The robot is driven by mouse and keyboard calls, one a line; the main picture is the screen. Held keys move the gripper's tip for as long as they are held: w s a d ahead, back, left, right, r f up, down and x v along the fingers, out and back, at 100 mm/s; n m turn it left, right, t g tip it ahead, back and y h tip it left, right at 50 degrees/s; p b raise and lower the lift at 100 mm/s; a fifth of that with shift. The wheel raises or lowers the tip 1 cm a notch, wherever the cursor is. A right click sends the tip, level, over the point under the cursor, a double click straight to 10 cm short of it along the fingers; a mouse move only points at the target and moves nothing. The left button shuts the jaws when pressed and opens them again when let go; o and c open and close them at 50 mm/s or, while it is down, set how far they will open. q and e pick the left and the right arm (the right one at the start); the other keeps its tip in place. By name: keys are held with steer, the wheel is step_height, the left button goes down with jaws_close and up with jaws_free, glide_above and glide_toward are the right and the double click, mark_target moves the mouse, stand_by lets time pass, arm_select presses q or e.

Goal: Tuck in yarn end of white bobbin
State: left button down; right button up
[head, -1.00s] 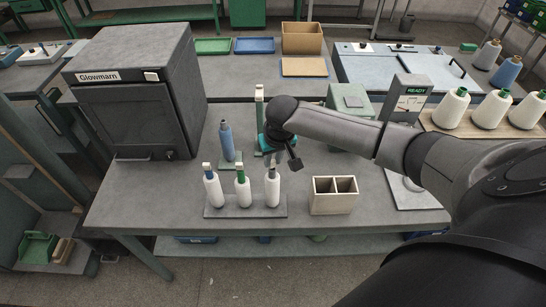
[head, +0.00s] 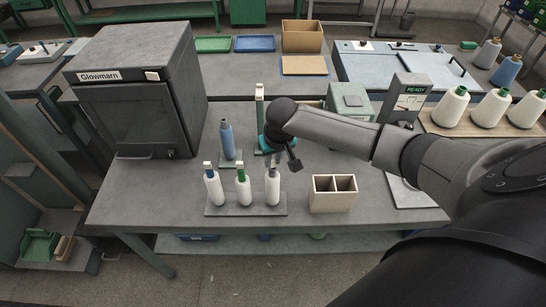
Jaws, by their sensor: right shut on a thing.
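Three white bobbins stand upright in a row on a grey base on the table: a left one (head: 214,189), a middle one with a green neck (head: 243,189) and a right one (head: 272,188). My right gripper (head: 273,168) comes from above and is shut at the top of the right white bobbin. The fingers are small and dark here, and they hide that bobbin's neck. No loose yarn end can be made out. My left gripper is not in view.
A blue bobbin (head: 227,140) stands behind the row. A two-compartment box (head: 333,202) is just right of the base (head: 217,211). A large dark Glowmarn cabinet (head: 135,95) stands at the left. The table front (head: 130,208) left of the base is clear.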

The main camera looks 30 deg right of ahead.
steer(key=shift+f+p, duration=0.15)
steer(key=shift+p, duration=0.2)
stand_by(0.7)
stand_by(0.3)
steer(key=o, duration=1.4)
steer(key=shift+r+p, duration=0.85)
steer(key=shift+r, duration=2.65)
